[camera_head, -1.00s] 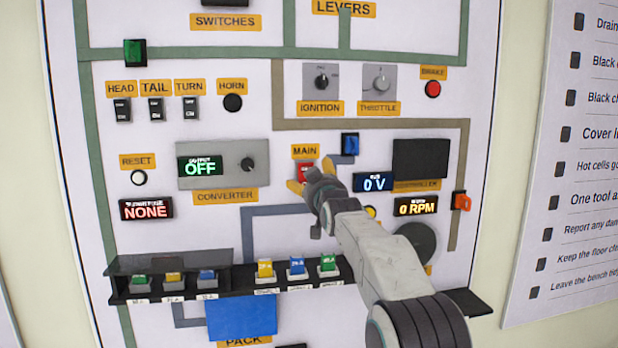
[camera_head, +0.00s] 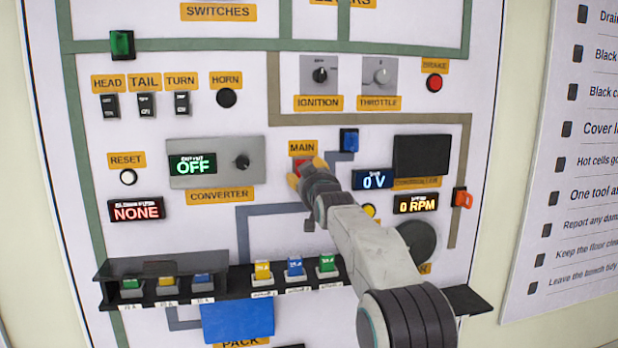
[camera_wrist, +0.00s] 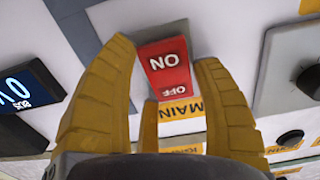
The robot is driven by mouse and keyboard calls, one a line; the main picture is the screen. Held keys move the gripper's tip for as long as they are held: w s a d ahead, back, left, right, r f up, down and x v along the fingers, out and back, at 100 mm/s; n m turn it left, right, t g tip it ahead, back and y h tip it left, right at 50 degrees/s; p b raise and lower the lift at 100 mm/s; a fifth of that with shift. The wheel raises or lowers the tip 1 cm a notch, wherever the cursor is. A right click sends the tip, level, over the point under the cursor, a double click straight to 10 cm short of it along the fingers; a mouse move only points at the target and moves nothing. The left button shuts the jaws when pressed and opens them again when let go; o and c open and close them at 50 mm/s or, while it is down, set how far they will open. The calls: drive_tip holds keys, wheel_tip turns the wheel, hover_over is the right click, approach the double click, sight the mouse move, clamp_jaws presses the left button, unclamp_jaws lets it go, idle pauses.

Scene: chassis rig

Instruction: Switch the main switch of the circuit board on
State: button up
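The main switch (camera_head: 302,162) is a red rocker on the circuit board, under the yellow MAIN label (camera_head: 303,147). In the wrist view the red switch (camera_wrist: 165,68) shows ON and OFF lettering, upside down, with the MAIN label (camera_wrist: 181,109) below it in the picture. My gripper (camera_head: 306,172) is at the switch and partly covers it in the head view. In the wrist view my gripper's yellow fingers (camera_wrist: 166,52) are open, one on each side of the switch, with nothing held. Whether they touch the switch or the board cannot be told.
A 0 V bus display (camera_head: 374,180) is just right of my gripper, with a blue part (camera_head: 349,141) above. The converter panel (camera_head: 218,162) is to the left. A black ledge with several coloured fuses (camera_head: 295,267) juts out below my gripper.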

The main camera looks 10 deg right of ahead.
drive_tip(key=shift+r, duration=0.1)
drive_tip(key=c, duration=0.6)
drive_tip(key=shift+f+t+b, duration=0.2)
drive_tip(key=shift+t+b, duration=0.3)
drive_tip(key=shift+b, duration=0.7)
drive_tip(key=shift+c, duration=0.3)
drive_tip(key=shift+r+t, duration=0.3)
drive_tip(key=o, duration=1.2)
drive_tip(key=shift+f, duration=0.25)
drive_tip(key=shift+o, duration=0.2)
drive_tip(key=shift+s, duration=0.1)
drive_tip(key=s+f, duration=0.1)
drive_tip(key=s, duration=1)
drive_tip(key=shift+s+f, duration=0.2)
drive_tip(key=shift+s, duration=0.15)
